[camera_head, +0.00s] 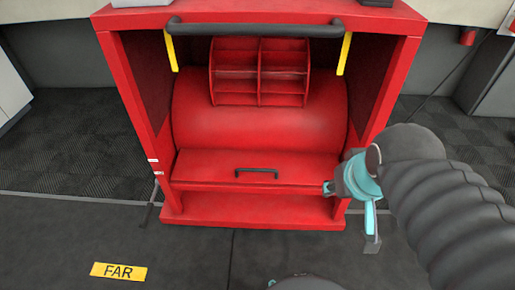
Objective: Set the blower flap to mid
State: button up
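The red blower housing (135,95) stands ahead of me, with a red drum (258,115) inside. What looks like the flap (215,168) is a red panel low across the front of the drum, with a small dark handle (257,170) on it. The panel leans at a shallow slope. I cannot tell its exact setting. My gripper (350,215) is at the right front of the housing, to the right of the handle and apart from it. Its teal and grey fingers are spread and nothing shows between them.
A thick dark bar (255,29) crosses the housing's top, with yellow strips (345,53) below its ends. Small white marks (153,160) sit on the left post. A thin dark rod (150,205) leans beside it. A yellow FAR label (118,271) lies on the clear floor in front.

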jog(key=w+a+n+g+b, duration=0.1)
jog(key=w+a+n, duration=0.1)
jog(key=w+n, duration=0.35)
jog(key=n+g+b, duration=0.2)
jog(key=n+b, duration=0.1)
jog(key=n, duration=0.9)
send_over(256, 169)
jog(key=s, duration=0.3)
jog(key=s+f+x, duration=0.1)
jog(key=s+x, duration=0.2)
jog(key=x, duration=1)
jog(key=b+x, duration=0.2)
jog(key=x, duration=1.1)
jog(key=shift+f, duration=0.1)
grip_shut()
